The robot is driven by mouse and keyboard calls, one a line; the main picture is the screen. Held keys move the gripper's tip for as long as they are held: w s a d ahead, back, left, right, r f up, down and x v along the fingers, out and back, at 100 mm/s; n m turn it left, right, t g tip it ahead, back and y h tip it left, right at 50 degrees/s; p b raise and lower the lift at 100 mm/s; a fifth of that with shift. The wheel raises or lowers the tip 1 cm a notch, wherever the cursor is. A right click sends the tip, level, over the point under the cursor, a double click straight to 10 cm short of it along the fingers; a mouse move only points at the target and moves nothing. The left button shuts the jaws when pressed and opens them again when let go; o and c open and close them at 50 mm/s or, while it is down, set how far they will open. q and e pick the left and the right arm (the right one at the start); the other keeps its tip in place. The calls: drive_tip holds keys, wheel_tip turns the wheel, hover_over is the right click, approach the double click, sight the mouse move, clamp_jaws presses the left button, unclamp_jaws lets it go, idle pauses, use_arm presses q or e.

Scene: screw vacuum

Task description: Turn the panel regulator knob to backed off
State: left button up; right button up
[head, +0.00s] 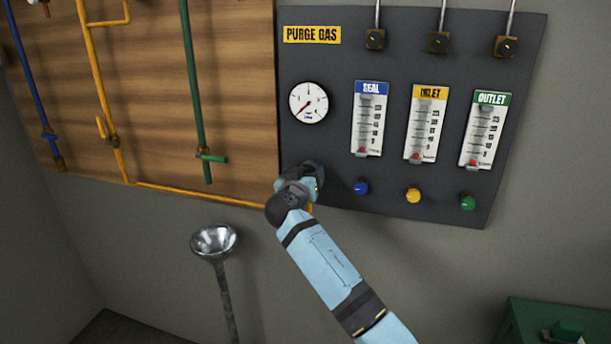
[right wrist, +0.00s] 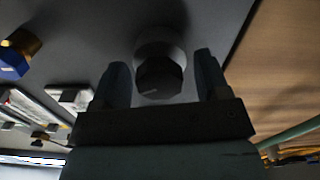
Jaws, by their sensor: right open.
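The panel regulator knob (right wrist: 158,78) is dark with a thin light line on its face, on a round pale base, in the right wrist view. My right gripper (right wrist: 161,64) is open, with one finger on either side of the knob. Gaps show between the fingers and the knob, and I see no contact. In the head view my right gripper (head: 314,178) is at the lower left of the dark purge gas panel (head: 340,60); my wrist hides the knob there. My left gripper is not in view.
Blue (head: 361,187), yellow (head: 413,195) and green (head: 467,202) knobs sit right of my gripper, under three flow tubes. A yellow pipe (head: 200,195) runs along the wooden board's bottom. A metal funnel (head: 214,241) stands lower left. A green box (head: 560,322) is lower right.

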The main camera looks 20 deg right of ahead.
drive_tip(key=c, duration=0.9)
drive_tip(key=shift+c, duration=0.2)
